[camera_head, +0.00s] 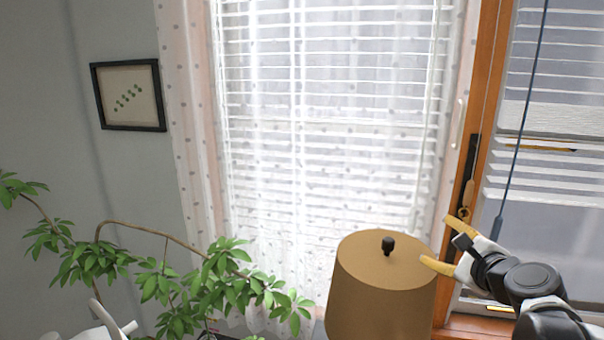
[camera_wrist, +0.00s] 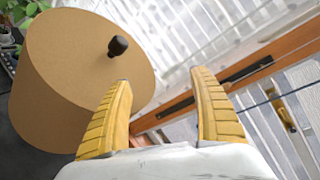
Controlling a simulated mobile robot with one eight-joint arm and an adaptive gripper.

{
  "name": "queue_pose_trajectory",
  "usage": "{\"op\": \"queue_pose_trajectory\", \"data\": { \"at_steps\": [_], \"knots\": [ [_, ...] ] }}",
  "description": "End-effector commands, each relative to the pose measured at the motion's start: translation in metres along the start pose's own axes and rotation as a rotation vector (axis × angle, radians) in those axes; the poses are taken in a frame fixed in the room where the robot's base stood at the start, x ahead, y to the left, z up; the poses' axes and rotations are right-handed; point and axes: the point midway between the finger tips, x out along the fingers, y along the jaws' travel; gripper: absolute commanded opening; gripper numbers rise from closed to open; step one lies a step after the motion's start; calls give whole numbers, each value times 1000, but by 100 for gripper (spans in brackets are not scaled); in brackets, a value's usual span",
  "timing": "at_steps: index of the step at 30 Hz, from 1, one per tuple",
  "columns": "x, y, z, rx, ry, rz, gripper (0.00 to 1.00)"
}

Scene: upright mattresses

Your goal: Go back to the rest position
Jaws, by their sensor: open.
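My gripper (camera_head: 441,244) is at the lower right of the head view, just right of the top of a tan drum-shaped thing (camera_head: 378,300). Its two yellow fingers are spread apart with nothing between them. In the wrist view my gripper (camera_wrist: 163,100) also shows open and empty. The tan drum (camera_wrist: 65,75) fills the left of that view, with a black knob (camera_wrist: 118,46) on its top. The left finger overlaps the drum's edge in the picture; I cannot tell whether they touch.
A leafy plant (camera_head: 225,280) stands at the lower left. A window with white blinds and a dotted sheer curtain (camera_head: 185,110) is behind. A wooden window frame (camera_head: 480,110) and a hanging cord (camera_head: 520,130) are close to my gripper. A framed picture (camera_head: 130,95) hangs on the left wall.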

Motion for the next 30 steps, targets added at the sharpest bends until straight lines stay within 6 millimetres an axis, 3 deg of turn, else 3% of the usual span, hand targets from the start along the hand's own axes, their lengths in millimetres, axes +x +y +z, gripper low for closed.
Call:
{"op": "queue_pose_trajectory", "data": {
  "at_steps": [3,7,12,18,30],
  "knots": [
    [-26,54,40,-397,-31,162,72],
    [-70,119,61,-914,-94,357,72],
    [-126,174,55,-1467,-193,557,72],
    [-180,210,28,-1984,-312,750,72],
    [-150,296,-30,-1993,-309,755,72]
  ]
}}
